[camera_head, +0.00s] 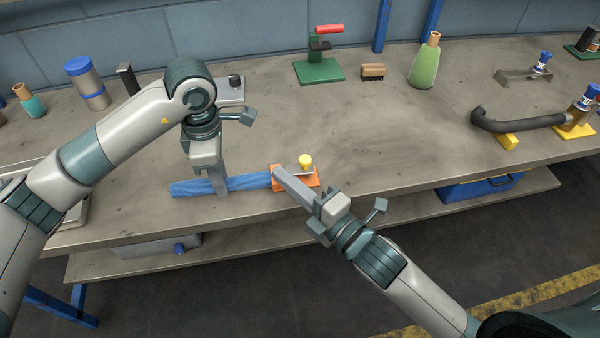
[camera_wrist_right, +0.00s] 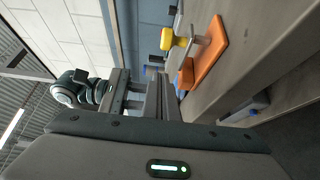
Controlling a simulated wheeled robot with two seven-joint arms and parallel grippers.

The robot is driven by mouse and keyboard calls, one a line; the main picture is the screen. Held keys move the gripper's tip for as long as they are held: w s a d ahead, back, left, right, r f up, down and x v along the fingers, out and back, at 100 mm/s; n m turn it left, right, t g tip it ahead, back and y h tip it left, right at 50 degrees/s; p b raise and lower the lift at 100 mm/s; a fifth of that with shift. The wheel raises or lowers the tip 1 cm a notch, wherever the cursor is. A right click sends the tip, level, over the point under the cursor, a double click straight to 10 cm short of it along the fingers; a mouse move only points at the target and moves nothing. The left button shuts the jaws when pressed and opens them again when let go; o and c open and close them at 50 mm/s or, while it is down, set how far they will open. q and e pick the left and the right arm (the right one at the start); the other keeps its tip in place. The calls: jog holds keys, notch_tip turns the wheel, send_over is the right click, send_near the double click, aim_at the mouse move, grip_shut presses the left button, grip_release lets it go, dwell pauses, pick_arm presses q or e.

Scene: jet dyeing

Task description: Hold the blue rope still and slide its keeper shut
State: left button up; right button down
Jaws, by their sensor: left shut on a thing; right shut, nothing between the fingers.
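The blue rope (camera_head: 245,182) lies along the front of the bench, its right end at the orange keeper base (camera_head: 276,184). My left gripper (camera_head: 221,190) points down and is shut on the rope, left of the keeper. The keeper has a grey bar and a yellow knob (camera_head: 305,161) on top. In the right wrist view, the orange base (camera_wrist_right: 212,58) and yellow knob (camera_wrist_right: 168,39) show at the upper right. My right gripper (camera_head: 279,173) is shut and empty, its tips at the keeper's left part, hiding some of it. I cannot tell whether they touch it.
A green press with a red handle (camera_head: 328,29), a brush (camera_head: 373,72) and a green bottle (camera_head: 425,62) stand farther back. A dark curved pipe (camera_head: 520,122) lies at the right. The bench (camera_head: 400,135) is clear between the keeper and the pipe.

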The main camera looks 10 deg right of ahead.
jog(key=v, duration=1)
jog(key=shift+d+f, duration=0.1)
pick_arm(q)
jog(key=o, duration=1.2)
jog(key=shift+c, duration=0.2)
jog(key=shift+r, duration=0.15)
notch_tip(320, 180, up, 12)
